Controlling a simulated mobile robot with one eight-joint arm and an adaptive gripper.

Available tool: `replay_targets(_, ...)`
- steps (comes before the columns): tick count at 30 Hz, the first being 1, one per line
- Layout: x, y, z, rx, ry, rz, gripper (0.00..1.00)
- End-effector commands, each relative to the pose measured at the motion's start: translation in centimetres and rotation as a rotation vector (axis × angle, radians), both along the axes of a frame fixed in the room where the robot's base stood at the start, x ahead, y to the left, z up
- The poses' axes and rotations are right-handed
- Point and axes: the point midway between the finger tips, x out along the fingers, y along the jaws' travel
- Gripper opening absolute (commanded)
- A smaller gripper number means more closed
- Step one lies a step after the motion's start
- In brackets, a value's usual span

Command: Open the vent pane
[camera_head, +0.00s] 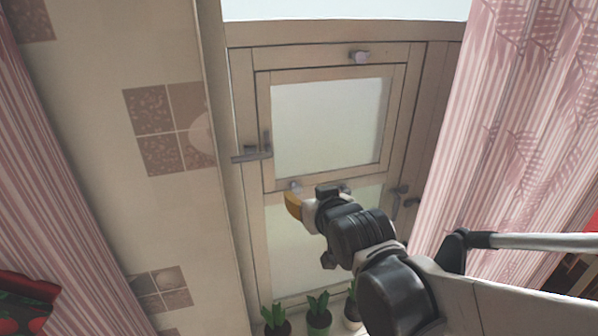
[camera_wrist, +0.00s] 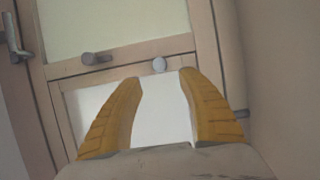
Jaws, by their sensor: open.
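The vent pane (camera_head: 328,125) is a small pale glazed pane in a beige wooden frame, in the upper part of a larger window; it looks shut. In the wrist view its lower part (camera_wrist: 110,25) fills the top. A grey lever handle (camera_head: 255,152) sits at its left; a lever also shows in the wrist view (camera_wrist: 14,42). A pale knob (camera_head: 295,187) is at its lower edge. My gripper (camera_head: 293,204) is just below that knob.
A dark knob (camera_wrist: 95,58) is left of the fingers in the wrist view. Potted plants (camera_head: 318,316) stand below. A pink curtain (camera_head: 510,110) hangs on the right.

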Motion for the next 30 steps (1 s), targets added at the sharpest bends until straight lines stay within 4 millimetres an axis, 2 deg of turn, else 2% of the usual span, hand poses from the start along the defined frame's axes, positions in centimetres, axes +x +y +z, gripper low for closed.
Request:
replay_targets(6,3.6,1.0,-1.5,0.0,0.0,0.0,0.47)
replay_targets(12,6.1,1.7,-2.5,0.0,0.0,0.0,0.47)
replay_targets(18,7.3,2.1,-3.1,0.0,0.001,0.0,0.47)
replay_targets(26,7.4,2.1,-3.2,0.0,0.001,0.0,0.47)
replay_targets(27,7.4,2.1,-3.2,0.0,0.001,0.0,0.46)
replay_targets(29,7.4,2.1,-3.1,0.0,0.001,0.0,0.28)
replay_targets(30,7.4,2.1,-3.1,0.0,0.001,0.0,0.15)
